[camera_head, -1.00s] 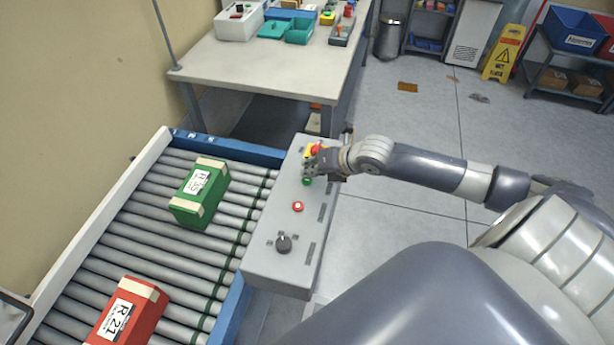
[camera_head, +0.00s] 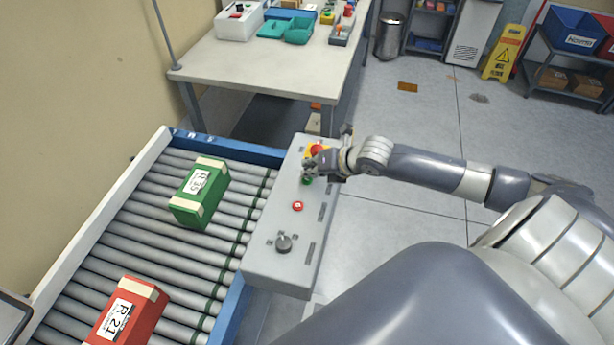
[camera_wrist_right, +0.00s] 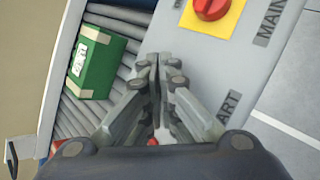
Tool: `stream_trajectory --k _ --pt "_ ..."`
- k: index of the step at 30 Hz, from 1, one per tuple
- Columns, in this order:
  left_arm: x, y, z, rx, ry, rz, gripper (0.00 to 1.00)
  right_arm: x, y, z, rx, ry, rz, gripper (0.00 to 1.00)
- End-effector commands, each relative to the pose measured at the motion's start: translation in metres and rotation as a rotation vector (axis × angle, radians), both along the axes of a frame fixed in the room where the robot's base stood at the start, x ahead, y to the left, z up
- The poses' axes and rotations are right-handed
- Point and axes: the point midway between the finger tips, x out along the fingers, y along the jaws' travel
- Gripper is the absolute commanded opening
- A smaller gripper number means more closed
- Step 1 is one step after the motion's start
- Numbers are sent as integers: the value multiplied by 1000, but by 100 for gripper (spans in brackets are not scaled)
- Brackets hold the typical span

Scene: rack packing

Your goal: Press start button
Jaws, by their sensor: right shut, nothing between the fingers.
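The grey control panel (camera_head: 262,262) stands beside the conveyor. A green button (camera_head: 307,181) sits on it, with a red button (camera_head: 298,206) nearer to me. My right gripper (camera_head: 308,169) is shut and empty, with its fingertips right at the green button. I cannot tell whether they touch it. In the right wrist view the closed fingers (camera_wrist_right: 154,62) point at the panel and hide the green button. Part of a label reading "ART" (camera_wrist_right: 229,106) shows beside them. My left gripper is not in view.
A red emergency knob on a yellow plate (camera_wrist_right: 212,8) is close beyond the fingers. A dark rotary knob (camera_head: 284,244) is at the panel's near end. A green box (camera_head: 200,194) and a red box (camera_head: 128,312) lie on the roller conveyor (camera_head: 150,232). A worktable (camera_head: 235,62) stands behind.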

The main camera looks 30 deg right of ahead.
Motion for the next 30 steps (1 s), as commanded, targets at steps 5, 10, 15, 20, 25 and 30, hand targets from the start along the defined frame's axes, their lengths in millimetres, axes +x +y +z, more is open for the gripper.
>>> stream_trajectory --k 5,10,15,20,25,30 --pt "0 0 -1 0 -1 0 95 0 0 -3 0 -1 0 0" --pt "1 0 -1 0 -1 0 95 0 0 -3 0 0 0 0" --pt "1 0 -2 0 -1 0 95 0 0 -4 1 0 -1 0" --pt "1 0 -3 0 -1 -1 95 0 0 -6 0 -1 -1 0" --pt "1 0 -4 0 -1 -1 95 0 0 -8 0 -1 -1 0" --pt "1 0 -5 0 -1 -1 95 0 0 -10 0 1 -1 0"
